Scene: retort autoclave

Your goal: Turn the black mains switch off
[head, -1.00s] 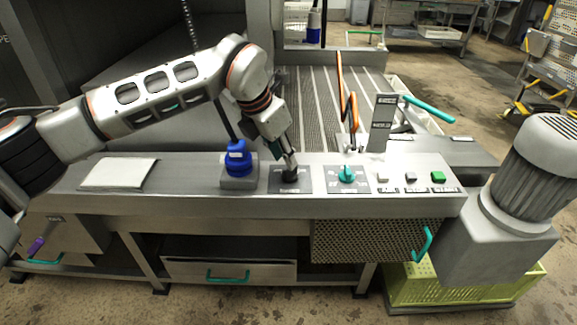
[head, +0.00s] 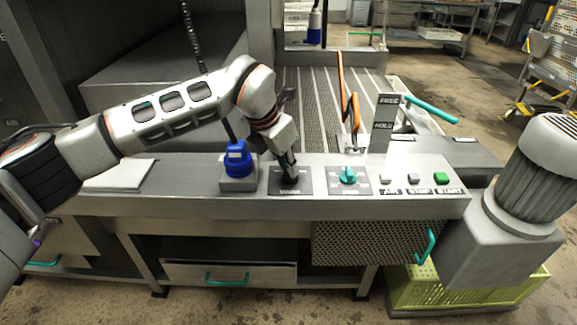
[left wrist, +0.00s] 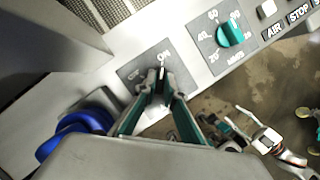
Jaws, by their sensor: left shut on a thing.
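The black mains switch (head: 290,180) sits on a dark square plate on the steel control panel, between the blue knob and the teal dial. In the left wrist view its dark lever (left wrist: 160,80) shows between my fingertips, near the ON mark. An OFF mark is to its left. The exact angle of the lever is partly hidden by the fingers. My left gripper (head: 290,170) reaches down from above and is shut on the switch; it also shows in the left wrist view (left wrist: 161,98). What seems to be my right arm shows small at the lower right there.
A blue knob (head: 238,160) stands close left of the switch. The teal dial (head: 348,176) is close right, then the AIR, STOP and green START buttons (head: 441,179). A grey motor (head: 535,165) stands at the panel's right end.

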